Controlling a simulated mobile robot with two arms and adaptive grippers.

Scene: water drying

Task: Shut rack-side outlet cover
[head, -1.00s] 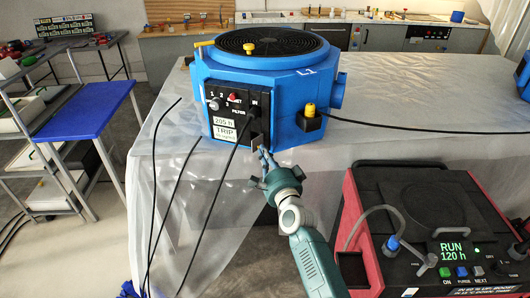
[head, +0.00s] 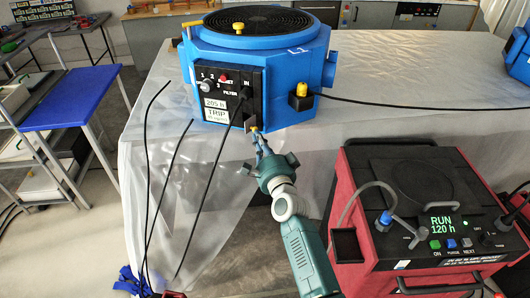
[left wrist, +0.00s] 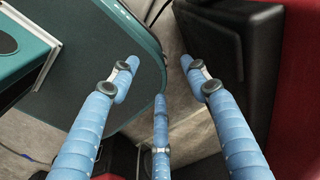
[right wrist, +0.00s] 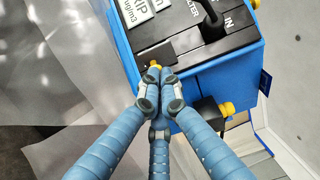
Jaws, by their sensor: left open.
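The blue drying unit (head: 285,95) stands on the sheeted table, its black control panel (head: 222,88) facing me. A small dark flap (head: 251,127), seemingly the outlet cover, sits at the panel's lower right corner; its angle is hard to tell. My right gripper (head: 257,134) is at this corner. In the right wrist view, its fingertips (right wrist: 160,75) are together beside a yellow knob (right wrist: 154,64) at the dark plate (right wrist: 165,52). Whether they touch or grip the knob is unclear. My left gripper (left wrist: 160,80) is open and empty, low beside a black box and red surface.
A black cable (head: 233,125) hangs from the IN socket near my right gripper. A yellow-topped black fitting (head: 301,95) with a cable sits on the unit's right face. A red machine (head: 430,215) reading RUN 120 h stands at right. Blue-topped shelving (head: 65,98) is at left.

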